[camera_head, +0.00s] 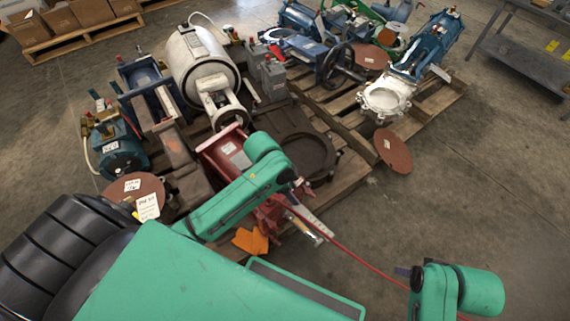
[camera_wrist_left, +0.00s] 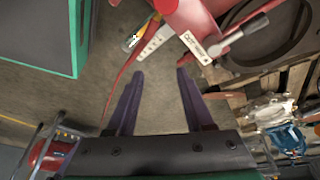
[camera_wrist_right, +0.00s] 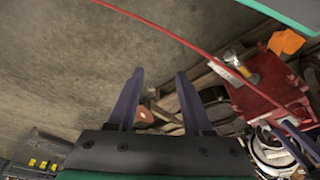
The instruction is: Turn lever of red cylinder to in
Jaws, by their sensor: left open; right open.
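The red cylinder (camera_head: 224,150) lies at the near edge of the pallet in the head view, partly hidden by my left arm. Its red body also shows at the top of the left wrist view (camera_wrist_left: 188,18) and at the right of the right wrist view (camera_wrist_right: 268,88). My left gripper (camera_head: 304,186) is close to that end in the head view. In the left wrist view its fingers (camera_wrist_left: 160,74) are apart and empty, below the lever. My right gripper (camera_head: 402,271) is off to the right, its fingers (camera_wrist_right: 160,73) apart and empty.
A thin red line (camera_head: 350,248) runs from the cylinder's end towards my right arm. An orange tag (camera_head: 250,240) hangs beside the cylinder. Other valves and a white tank (camera_head: 200,62) crowd the pallets. Open concrete floor (camera_head: 480,170) lies to the right.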

